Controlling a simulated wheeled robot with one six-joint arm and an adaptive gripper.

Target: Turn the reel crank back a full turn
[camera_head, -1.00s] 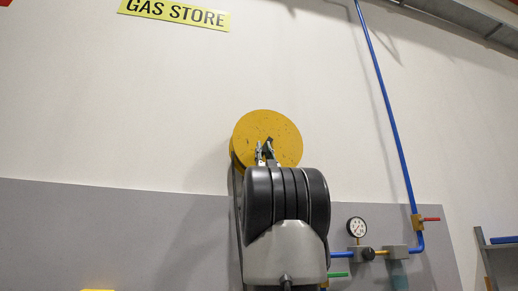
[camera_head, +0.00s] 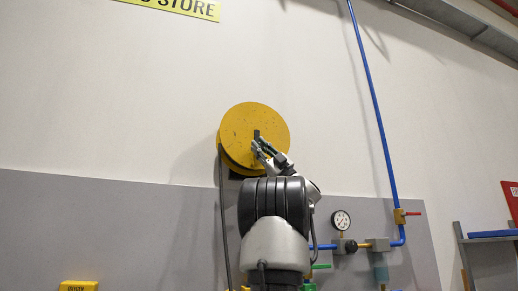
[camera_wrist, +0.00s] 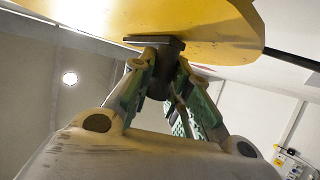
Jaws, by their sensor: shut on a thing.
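The yellow round reel (camera_head: 238,122) is mounted on the wall, and its yellow face fills the top of the wrist view (camera_wrist: 205,30). The dark crank (camera_head: 256,134) shows as a small piece in front of the reel's middle. In the wrist view, a dark crank handle (camera_wrist: 168,46) stands out below the reel face. My gripper (camera_head: 260,149) reaches up to it from the lower right. In the wrist view its green-padded fingers (camera_wrist: 164,72) are closed on either side of the handle. The fingers partly hide the handle.
A dark hose hangs below the reel (camera_head: 224,220). To the right are a gauge (camera_head: 340,220), a blue pipe (camera_head: 378,120) and valves with red and green levers. A shelf (camera_head: 485,236) stands at the far right. A yellow box (camera_head: 79,286) is at lower left.

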